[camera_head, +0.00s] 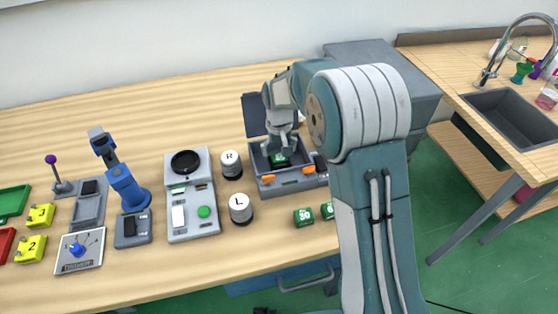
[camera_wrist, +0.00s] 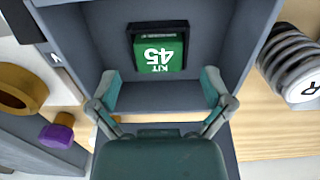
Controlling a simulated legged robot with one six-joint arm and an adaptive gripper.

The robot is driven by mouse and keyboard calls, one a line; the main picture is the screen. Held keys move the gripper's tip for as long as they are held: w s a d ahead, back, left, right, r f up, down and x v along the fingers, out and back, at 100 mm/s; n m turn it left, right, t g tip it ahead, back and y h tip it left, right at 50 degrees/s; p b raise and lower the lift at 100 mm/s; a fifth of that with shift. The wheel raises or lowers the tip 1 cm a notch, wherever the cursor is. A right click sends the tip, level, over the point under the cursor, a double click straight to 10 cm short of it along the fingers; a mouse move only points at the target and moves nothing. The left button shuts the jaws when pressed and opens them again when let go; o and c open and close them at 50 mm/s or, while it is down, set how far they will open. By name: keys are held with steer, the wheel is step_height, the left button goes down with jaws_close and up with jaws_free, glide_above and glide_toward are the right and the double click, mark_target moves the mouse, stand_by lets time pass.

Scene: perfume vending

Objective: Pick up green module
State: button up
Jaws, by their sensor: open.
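Two more green modules, one (camera_head: 303,217) marked "30" and another (camera_head: 327,211), sit on the table in front of the box.
Two round weights, R (camera_head: 231,164) and L (camera_head: 241,208), stand left of the box. A scale-like device (camera_head: 190,195) and a blue device (camera_head: 127,187) stand farther left. A sink (camera_head: 512,115) is at the right. The table's back left is clear.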

step_height(320, 180, down, 2)
steer(key=shift+f, duration=0.25)
steer(key=c, duration=1.2)
steer(key=shift+o, duration=0.2)
